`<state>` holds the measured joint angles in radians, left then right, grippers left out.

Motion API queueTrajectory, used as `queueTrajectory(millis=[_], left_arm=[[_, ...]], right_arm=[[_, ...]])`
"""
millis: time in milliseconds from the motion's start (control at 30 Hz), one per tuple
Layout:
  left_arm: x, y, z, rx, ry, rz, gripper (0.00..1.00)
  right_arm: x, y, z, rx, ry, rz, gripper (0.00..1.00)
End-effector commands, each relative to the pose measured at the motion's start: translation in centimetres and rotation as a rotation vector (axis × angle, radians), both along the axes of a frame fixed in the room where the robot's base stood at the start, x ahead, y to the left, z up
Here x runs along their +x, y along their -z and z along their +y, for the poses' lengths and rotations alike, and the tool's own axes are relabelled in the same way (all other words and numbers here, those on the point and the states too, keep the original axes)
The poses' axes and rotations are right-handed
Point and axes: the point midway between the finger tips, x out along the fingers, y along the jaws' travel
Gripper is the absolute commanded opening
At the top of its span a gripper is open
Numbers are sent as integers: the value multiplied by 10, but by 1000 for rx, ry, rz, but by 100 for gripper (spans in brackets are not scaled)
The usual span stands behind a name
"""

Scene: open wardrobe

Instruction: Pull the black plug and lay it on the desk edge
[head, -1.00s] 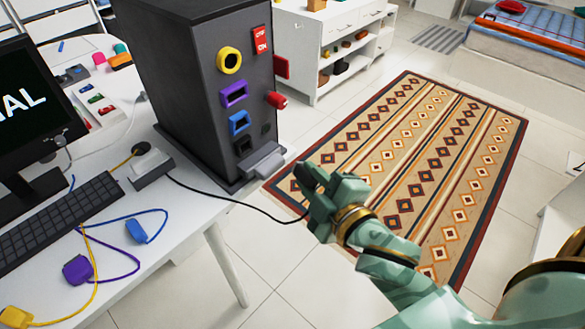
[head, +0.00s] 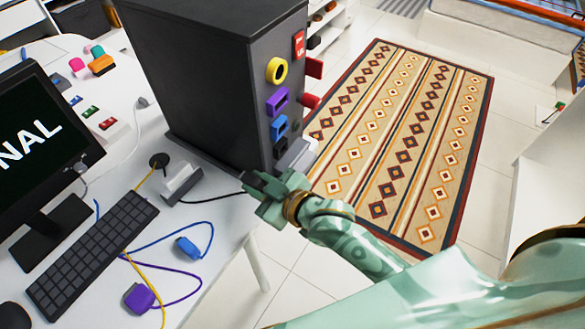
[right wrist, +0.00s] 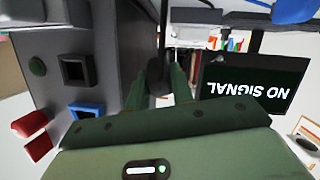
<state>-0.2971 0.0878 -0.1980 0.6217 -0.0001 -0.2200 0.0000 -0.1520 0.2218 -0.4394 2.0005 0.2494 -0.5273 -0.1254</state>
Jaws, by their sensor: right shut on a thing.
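My right gripper (head: 258,192) is shut on the black plug, just in front of the desk's right edge, beside the lower corner of the dark computer tower (head: 205,85). The plug shows between the fingers in the right wrist view (right wrist: 158,72), with its cable leading away. The plug is apart from the tower; the black socket (head: 281,147) is empty. The desk (head: 222,222) has bare surface near its right edge. My left gripper is not visible.
Blue (head: 187,248) and purple (head: 139,298) plugs with cords lie on the desk beside the keyboard (head: 92,256). The monitor (head: 45,150) stands at the left. A grey ledge (head: 298,155) juts from the tower's base. Floor and rug (head: 400,140) are beyond the desk.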

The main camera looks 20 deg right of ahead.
Motion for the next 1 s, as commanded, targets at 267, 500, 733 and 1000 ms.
queueTrajectory(millis=[267, 500, 733, 1000], left_arm=[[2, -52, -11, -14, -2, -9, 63], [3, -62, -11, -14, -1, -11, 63], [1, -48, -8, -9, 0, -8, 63], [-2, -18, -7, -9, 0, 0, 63]], right_arm=[[30, 9, 60, 153, -73, 103, 0], [42, 22, 69, 208, -59, 139, 0], [43, 36, 69, 211, -57, 142, 0], [43, 64, 69, 209, -56, 143, 0]])
